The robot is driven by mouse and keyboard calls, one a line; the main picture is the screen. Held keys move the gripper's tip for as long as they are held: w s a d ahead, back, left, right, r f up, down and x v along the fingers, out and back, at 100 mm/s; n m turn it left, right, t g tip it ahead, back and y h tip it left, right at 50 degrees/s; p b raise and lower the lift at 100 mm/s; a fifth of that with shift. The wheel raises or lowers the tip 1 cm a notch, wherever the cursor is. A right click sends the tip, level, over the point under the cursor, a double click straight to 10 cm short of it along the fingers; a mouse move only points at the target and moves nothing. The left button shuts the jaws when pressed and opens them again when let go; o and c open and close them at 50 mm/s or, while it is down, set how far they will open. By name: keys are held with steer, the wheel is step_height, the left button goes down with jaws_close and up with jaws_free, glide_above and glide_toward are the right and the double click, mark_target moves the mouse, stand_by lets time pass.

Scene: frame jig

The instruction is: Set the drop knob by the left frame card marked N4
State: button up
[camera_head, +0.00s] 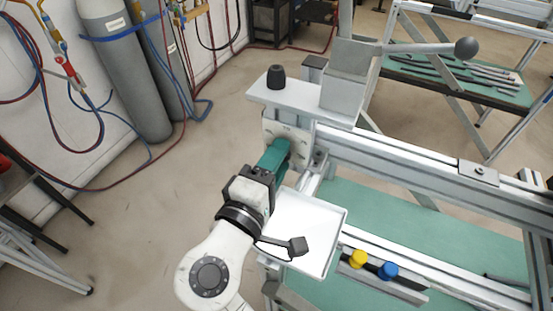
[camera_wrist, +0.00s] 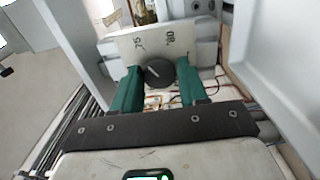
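The drop knob (camera_wrist: 158,73) is a round dark dial with a white pointer line tilted to the upper left. No N4 mark is readable. My gripper (camera_wrist: 159,80) has its two green fingers on either side of the knob. The knob nearly fills the gap, but I cannot tell whether the fingers touch it. In the head view my gripper (camera_head: 275,153) reaches to the frame's left end, just below a pale marked plate (camera_head: 290,131); the knob is hidden there.
A white shelf (camera_head: 300,105) above carries a black knob-like piece (camera_head: 276,77) and a grey block (camera_head: 346,75). A white tray (camera_head: 325,215) lies below right. Yellow (camera_head: 357,259) and blue (camera_head: 388,270) knobs sit on the front rail. Pale panels flank my gripper closely in the wrist view.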

steer(key=o, duration=0.4)
steer(key=shift+c, duration=0.2)
steer(key=v, duration=1)
steer(key=shift+s+b, duration=0.35)
steer(key=shift+s, duration=0.05)
steer(key=shift+a, duration=0.15)
